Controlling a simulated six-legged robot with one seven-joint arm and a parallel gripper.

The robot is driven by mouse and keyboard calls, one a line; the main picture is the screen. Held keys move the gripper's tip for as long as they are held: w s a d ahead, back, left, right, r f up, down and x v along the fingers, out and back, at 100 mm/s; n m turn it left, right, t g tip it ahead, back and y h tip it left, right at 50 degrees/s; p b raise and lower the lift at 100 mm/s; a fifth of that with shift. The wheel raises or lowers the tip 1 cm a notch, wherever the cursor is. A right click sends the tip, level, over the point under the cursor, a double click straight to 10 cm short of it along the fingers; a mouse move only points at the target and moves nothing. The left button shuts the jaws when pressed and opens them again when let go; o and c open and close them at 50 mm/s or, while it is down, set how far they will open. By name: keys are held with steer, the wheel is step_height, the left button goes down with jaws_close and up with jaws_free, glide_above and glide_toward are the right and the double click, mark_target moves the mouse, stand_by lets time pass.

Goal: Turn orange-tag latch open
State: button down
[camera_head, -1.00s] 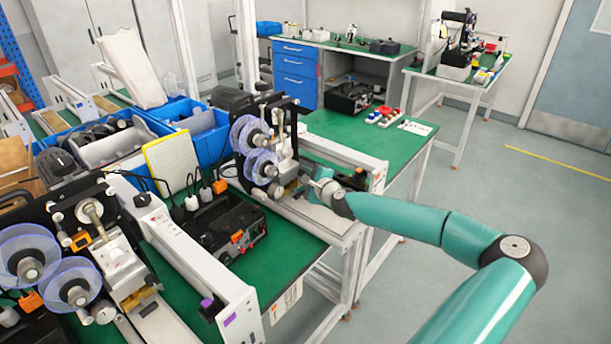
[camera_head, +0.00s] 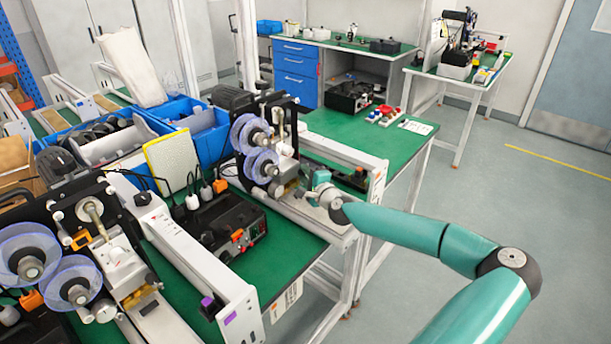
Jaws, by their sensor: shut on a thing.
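The orange tag (camera_head: 378,173) is on the end of the white rail at the far coder row. The coder (camera_head: 262,145) on that row has two clear purple-rimmed reels and a black plate. My gripper (camera_head: 303,187) is at the lower right of this coder, beside its brass-coloured block (camera_head: 280,187). It is shut on the latch there, which is small and mostly hidden by the gripper, so its angle cannot be told.
A nearer coder (camera_head: 80,250) stands at the left, with a purple tag (camera_head: 230,319) on its rail (camera_head: 185,250). A black box (camera_head: 228,222) sits on the green bench between the rows. Open floor lies to the right.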

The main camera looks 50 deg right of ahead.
steer(key=c, duration=1.3)
jaws_free()
steer(key=shift+o, duration=0.2)
steer(key=shift+s, duration=0.15)
steer(key=v, duration=1.3)
steer(key=shift+s+a, duration=0.15)
steer(key=shift+s, duration=0.1)
